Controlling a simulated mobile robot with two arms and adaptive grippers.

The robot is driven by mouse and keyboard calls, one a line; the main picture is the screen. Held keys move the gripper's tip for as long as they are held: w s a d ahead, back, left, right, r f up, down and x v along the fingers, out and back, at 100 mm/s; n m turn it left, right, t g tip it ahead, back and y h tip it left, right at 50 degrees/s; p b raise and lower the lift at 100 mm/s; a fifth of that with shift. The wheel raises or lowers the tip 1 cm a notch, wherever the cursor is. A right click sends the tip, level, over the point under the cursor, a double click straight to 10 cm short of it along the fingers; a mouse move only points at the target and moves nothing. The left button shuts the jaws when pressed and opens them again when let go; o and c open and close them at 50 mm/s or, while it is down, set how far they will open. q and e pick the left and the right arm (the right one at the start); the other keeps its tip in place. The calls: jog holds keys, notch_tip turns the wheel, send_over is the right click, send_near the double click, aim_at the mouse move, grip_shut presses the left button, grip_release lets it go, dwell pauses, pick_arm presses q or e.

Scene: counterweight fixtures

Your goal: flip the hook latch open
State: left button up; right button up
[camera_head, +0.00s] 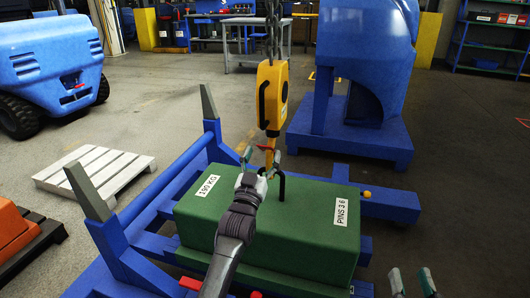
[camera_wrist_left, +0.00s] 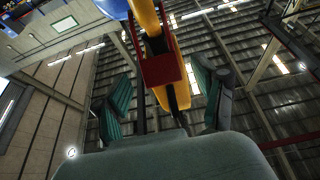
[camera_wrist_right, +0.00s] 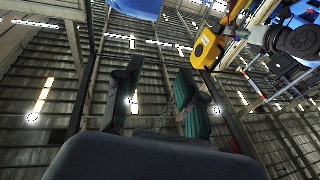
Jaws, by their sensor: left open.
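The yellow hoist block (camera_head: 272,95) hangs from a chain above the green counterweight (camera_head: 270,215), its yellow hook (camera_head: 270,152) near the weight's black lifting bar (camera_head: 282,184). A red latch (camera_head: 264,148) shows at the hook, beside my left fingertips. My left gripper (camera_head: 260,159) is open. In the left wrist view the red latch (camera_wrist_left: 161,70) and yellow hook lie between and beyond its spread green fingers. I cannot tell whether a finger touches the latch. My right gripper (camera_head: 412,283) is open and empty at the lower right, away from the hook.
The weight, labelled "190 KG" and "PINS 3 6", sits on a blue frame with grey-tipped posts (camera_head: 88,192). A large blue machine (camera_head: 365,70) stands behind. A white pallet (camera_head: 95,172) lies at the left. The floor at right is mostly clear.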

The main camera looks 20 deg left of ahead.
aim_at(265, 148)
pick_arm(q)
jog(key=shift+x, duration=1.5)
pick_arm(e)
jog(key=shift+s+a+r+t+y, duration=0.1)
jog(key=shift+s+r+t+y, duration=0.15)
jog(key=shift+r+t, duration=0.4)
jog(key=shift+s+r+t+y, duration=0.15)
jog(key=shift+r+t+y, duration=0.15)
jog(key=shift+r, duration=0.55)
pick_arm(q)
grip_shut()
